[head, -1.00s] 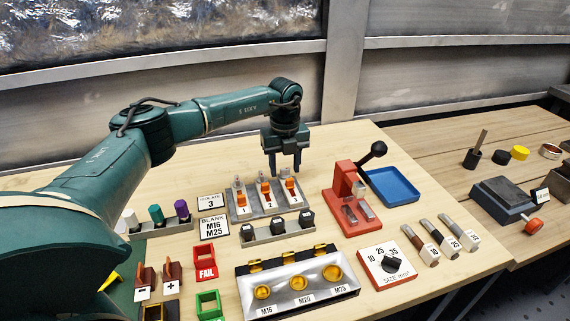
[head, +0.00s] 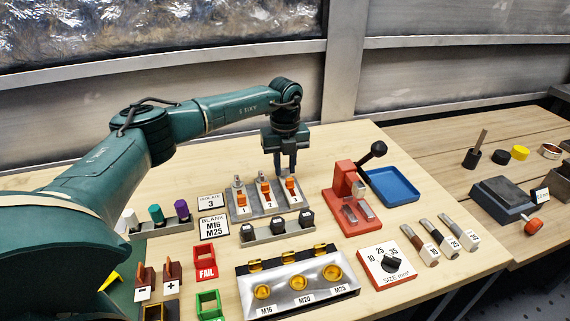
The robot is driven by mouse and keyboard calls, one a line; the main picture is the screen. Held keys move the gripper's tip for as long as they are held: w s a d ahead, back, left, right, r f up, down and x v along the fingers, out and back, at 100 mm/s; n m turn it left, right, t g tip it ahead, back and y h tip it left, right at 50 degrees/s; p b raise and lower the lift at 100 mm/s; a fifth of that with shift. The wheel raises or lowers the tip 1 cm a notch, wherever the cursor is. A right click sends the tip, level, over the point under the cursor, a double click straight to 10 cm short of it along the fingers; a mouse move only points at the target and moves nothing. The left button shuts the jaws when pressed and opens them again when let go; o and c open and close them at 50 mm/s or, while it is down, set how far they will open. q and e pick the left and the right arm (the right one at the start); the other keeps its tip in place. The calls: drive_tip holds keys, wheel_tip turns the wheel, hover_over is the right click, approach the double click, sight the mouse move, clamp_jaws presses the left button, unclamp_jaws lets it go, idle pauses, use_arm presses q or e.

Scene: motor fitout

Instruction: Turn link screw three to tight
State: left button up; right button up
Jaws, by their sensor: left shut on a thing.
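The link board (head: 242,213) is a grey plate with three stations marked 1, 2 and 3, each with an orange link piece. Link three (head: 292,188) is at the right end, above the number 3. My left gripper (head: 286,173) points straight down over the back of station three. Its fingers are shut on the link screw there, and they hide most of the screw. How far the screw is turned cannot be told. My right gripper is not in view.
In front of the board stands a rack with several dark-topped blocks (head: 277,231). A red press (head: 347,200) with a black-knobbed lever and a blue tray (head: 394,187) are to the right. A job card (head: 210,201) reading 3 is at the left.

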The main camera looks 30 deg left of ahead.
sight(285, 168)
use_arm(q)
drive_tip(key=m, duration=0.3)
drive_tip(key=shift+p, duration=0.35)
drive_tip(key=m, duration=1)
drive_tip(key=shift+m, duration=2.1)
drive_tip(key=o, duration=1)
wheel_tip(285, 168, up, 13)
drive_tip(key=shift+r+b, duration=0.15)
drive_tip(key=shift+b, duration=0.35)
